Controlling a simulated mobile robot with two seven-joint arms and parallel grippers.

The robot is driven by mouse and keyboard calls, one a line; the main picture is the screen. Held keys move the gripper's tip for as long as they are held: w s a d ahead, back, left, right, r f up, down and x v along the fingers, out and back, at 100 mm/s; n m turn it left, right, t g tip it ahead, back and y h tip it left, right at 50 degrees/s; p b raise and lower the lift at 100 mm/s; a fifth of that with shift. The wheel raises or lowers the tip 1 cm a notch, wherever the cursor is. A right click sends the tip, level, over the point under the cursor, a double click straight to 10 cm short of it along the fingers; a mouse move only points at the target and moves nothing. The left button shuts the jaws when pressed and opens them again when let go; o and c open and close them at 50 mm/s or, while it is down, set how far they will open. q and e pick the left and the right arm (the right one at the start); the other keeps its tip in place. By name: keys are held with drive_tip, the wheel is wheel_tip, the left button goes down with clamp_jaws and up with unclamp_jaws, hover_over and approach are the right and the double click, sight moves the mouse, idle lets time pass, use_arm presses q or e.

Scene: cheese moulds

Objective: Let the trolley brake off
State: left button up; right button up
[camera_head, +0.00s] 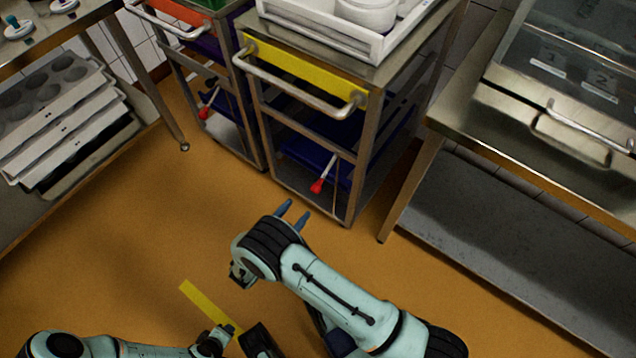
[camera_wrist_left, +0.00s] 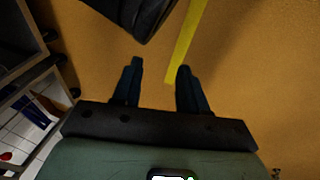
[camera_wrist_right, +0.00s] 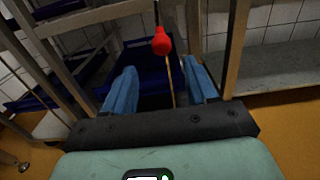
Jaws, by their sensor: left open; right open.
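A steel trolley with a yellow front panel (camera_head: 300,78) stands ahead, a white crate on its top. Its brake lever ends in a red knob (camera_head: 316,187) low at the front, with the lever slanting up from the knob. My right gripper (camera_head: 293,214) is open and empty, in front of and below the knob. In the right wrist view the red knob (camera_wrist_right: 162,42) shows ahead, beyond the fingertips and between their lines, apart from both. My left gripper (camera_wrist_left: 157,68) is open and empty over the floor; in the head view it is small at the bottom.
A second trolley with an orange panel (camera_head: 165,20) and its own red knob (camera_head: 204,113) stands close left. A steel bench (camera_head: 455,113) is at right. A rack of mould trays (camera_head: 60,125) is at left. Orange floor with a yellow strip (camera_head: 205,303) lies open between.

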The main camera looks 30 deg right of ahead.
sight(319, 184)
drive_tip(key=b+x, duration=0.1)
drive_tip(key=x, duration=1.1)
drive_tip(key=shift+s, duration=0.15)
use_arm(q)
drive_tip(key=s+f, duration=0.1)
drive_tip(key=s+f+g, duration=0.1)
drive_tip(key=shift+s+a+f, duration=0.2)
drive_tip(key=shift+s, duration=0.15)
use_arm(e)
clamp_jaws()
